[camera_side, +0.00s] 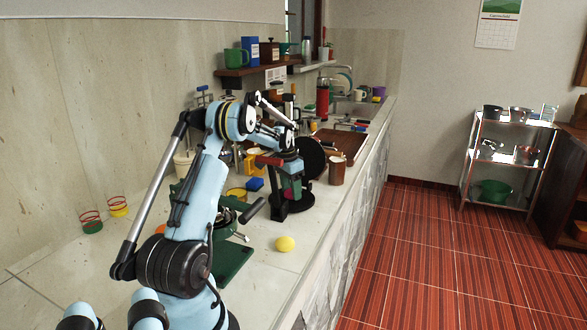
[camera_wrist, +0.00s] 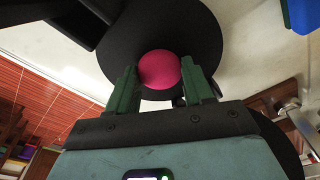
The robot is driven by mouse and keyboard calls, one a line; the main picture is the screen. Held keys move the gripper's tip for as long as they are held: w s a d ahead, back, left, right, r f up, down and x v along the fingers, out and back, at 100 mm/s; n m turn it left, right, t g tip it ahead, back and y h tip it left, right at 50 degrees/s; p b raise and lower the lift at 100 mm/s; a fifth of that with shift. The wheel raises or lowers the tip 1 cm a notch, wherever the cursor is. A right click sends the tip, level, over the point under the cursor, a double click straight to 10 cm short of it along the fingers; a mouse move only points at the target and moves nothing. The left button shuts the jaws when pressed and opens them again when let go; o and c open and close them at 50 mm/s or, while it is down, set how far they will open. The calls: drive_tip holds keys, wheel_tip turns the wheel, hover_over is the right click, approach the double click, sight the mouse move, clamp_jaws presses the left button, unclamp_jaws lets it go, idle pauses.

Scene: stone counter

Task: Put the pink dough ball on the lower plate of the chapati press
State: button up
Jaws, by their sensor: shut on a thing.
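The pink dough ball (camera_wrist: 159,69) sits between the two green fingers of my gripper (camera_wrist: 160,84) in the wrist view, and the gripper is shut on it. Behind the ball is a round black plate (camera_wrist: 206,38) of the chapati press. In the side view the press (camera_side: 291,205) stands on the counter, its round black upper plate (camera_side: 311,157) tilted up and open. My gripper (camera_side: 290,190) points down over the lower plate. The ball is mostly hidden there, and I cannot tell whether it touches the plate.
A yellow ball (camera_side: 285,244) lies on the counter near the front edge. A green board (camera_side: 236,259) and a dark-handled pan (camera_side: 225,222) are left of the press. A blue block (camera_side: 255,184) lies behind it, and a brown cup (camera_side: 337,171) stands to its right.

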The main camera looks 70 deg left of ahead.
drive_tip(key=o, duration=1)
drive_tip(key=shift+f, duration=0.1)
drive_tip(key=shift+o, duration=0.2)
wheel_tip(320, 180, up, 12)
drive_tip(key=s, duration=0.1)
drive_tip(key=w+d+r+t, duration=0.1)
drive_tip(key=w+d+r, duration=0.1)
drive_tip(key=d, duration=0.4)
drive_tip(key=w+d+r, duration=0.2)
drive_tip(key=d, duration=0.5)
drive_tip(key=d+r+m+t+y, duration=0.1)
drive_tip(key=d, duration=1)
drive_tip(key=s+d+f+t, duration=0.2)
drive_tip(key=s+d, duration=0.2)
drive_tip(key=d, duration=0.5)
drive_tip(key=s+d+f+m+t+h, duration=0.1)
drive_tip(key=s+d+f, duration=0.2)
drive_tip(key=d, duration=0.6)
drive_tip(key=shift+s+f+m+t, duration=0.3)
drive_tip(key=shift+s+t, duration=0.1)
drive_tip(key=shift+s, duration=0.2)
